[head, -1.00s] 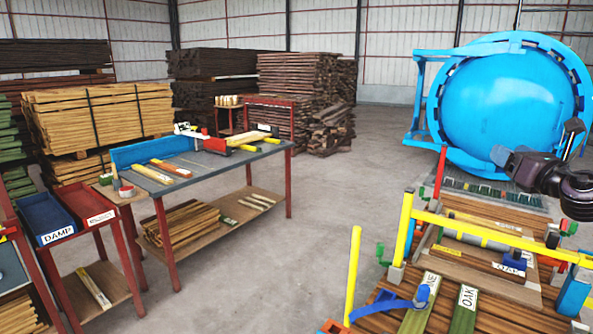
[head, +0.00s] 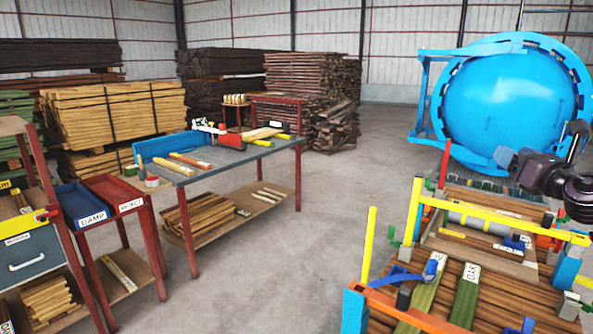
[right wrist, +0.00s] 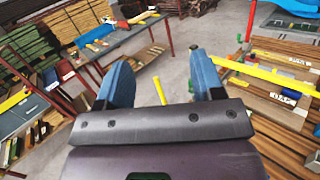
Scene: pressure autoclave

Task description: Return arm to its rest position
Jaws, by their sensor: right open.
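My right arm comes in at the right edge of the head view, in front of the blue autoclave door (head: 510,105). My right gripper (head: 508,158) is raised above the timber cart and points left. In the right wrist view its two blue-grey fingers (right wrist: 162,85) stand wide apart with only floor and the cart's yellow post between them. It is open and empty. My left arm and left gripper are in neither view.
The timber cart (head: 465,221) with yellow and orange bars stands below my right arm. A grey-topped workbench (head: 225,156) stands left of centre. Blue DAMP (head: 80,203) and red (head: 118,193) trays are at the left. The concrete floor (head: 290,260) between bench and cart is clear.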

